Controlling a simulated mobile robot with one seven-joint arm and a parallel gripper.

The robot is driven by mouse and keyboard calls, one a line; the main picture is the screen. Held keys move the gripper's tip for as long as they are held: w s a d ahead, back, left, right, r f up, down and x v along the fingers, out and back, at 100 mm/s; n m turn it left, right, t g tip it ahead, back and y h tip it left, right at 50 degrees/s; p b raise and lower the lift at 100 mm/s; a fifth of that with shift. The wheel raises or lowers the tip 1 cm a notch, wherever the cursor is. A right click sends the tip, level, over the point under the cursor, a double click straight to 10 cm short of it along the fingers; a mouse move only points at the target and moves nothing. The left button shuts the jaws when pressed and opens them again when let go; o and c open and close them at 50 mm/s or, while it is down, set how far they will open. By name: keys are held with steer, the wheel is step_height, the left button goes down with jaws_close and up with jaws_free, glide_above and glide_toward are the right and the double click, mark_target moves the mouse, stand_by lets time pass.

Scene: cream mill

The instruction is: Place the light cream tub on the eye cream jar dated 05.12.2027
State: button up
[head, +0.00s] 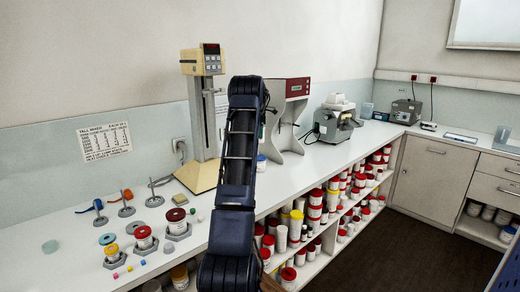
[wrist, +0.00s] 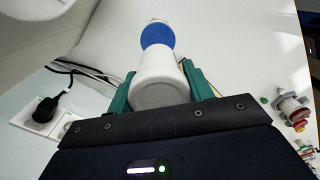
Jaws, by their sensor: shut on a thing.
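My gripper (wrist: 158,82) has green fingers on either side of a plain white tub (wrist: 160,92), which I take to be the light cream tub. It is shut on the tub. Just beyond the tub in the wrist view is a round blue lid (wrist: 157,36). A white jar with blue on it (head: 262,163) shows on the bench beside my arm in the head view, probably the same thing. I cannot read any date, so I cannot tell which jar is the eye cream jar dated 05.12.2027. In the head view my arm hides the gripper and held tub.
A beige stand machine (head: 202,120) and a red-and-grey machine (head: 288,115) flank my arm on the bench. Red-lidded jars (head: 143,236) and weights stand at the left. A plug and socket (wrist: 38,113) and cables are close in the wrist view. Shelves below hold many tubs.

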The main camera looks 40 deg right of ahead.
step_height(320, 180, down, 9)
steer(key=shift+f, duration=0.1)
stand_by(0.4)
steer(key=shift+f, duration=0.1)
steer(key=o, duration=1)
step_height(320, 180, up, 12)
steer(key=shift+w+d+f, duration=0.1)
steer(key=shift+r, duration=0.25)
